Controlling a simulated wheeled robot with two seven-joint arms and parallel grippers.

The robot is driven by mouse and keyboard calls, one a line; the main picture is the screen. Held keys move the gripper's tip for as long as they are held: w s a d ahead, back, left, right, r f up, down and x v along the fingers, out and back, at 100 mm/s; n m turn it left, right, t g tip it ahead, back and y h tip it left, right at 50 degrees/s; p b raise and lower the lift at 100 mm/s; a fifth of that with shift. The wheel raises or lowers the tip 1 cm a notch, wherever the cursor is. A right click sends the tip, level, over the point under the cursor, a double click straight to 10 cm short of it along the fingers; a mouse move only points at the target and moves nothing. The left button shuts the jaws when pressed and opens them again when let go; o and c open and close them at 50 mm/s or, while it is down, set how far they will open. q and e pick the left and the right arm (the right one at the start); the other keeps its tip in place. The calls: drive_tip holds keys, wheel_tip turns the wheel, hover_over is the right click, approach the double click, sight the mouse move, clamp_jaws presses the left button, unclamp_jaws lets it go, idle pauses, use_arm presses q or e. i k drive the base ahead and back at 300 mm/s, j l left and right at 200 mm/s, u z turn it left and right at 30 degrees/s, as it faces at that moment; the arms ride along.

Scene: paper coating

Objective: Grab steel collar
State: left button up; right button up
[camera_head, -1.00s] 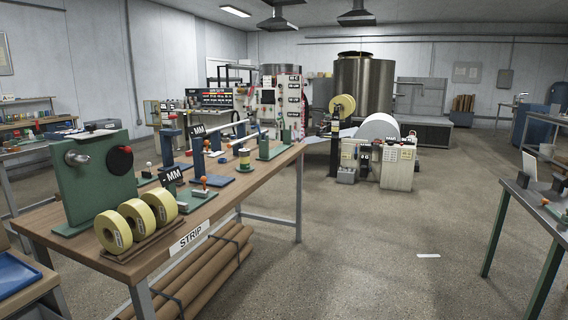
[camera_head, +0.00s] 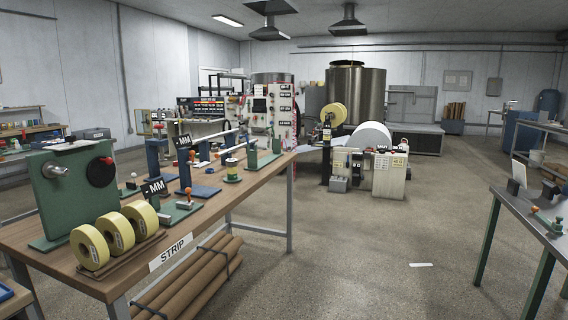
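I cannot clearly make out a steel collar. A round silver metal piece (camera_head: 56,170) sits on the face of a green upright stand (camera_head: 55,205) at the left end of the wooden bench (camera_head: 215,213); I cannot tell whether it is the collar. A dark disc with a red knob (camera_head: 102,171) is beside it on the same stand. Neither of my grippers is in view.
Yellow tape rolls (camera_head: 90,247) lie at the bench's front left, above the STRIP label. Cardboard tubes (camera_head: 190,280) are under the bench. A roll machine (camera_head: 370,160) stands beyond. A metal table (camera_head: 530,215) is at right. The floor between is open.

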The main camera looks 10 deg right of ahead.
sight(229, 163)
drive_tip(key=i+l+u, duration=0.4)
drive_tip(key=i+l, duration=0.25)
drive_tip(key=i+l+u, duration=0.15)
drive_tip(key=i+l, duration=0.15)
drive_tip(key=i+l+u, duration=0.2)
drive_tip(key=l, duration=0.3)
drive_tip(key=i+l+u, duration=0.2)
drive_tip(key=l, duration=0.25)
drive_tip(key=i+l+u, duration=0.2)
drive_tip(key=i+l, duration=0.15)
drive_tip(key=l, duration=0.15)
drive_tip(key=i+l+u, duration=0.15)
drive_tip(key=l, duration=0.35)
drive_tip(key=i+l+u, duration=0.2)
drive_tip(key=l, duration=0.35)
drive_tip(key=k, duration=0.05)
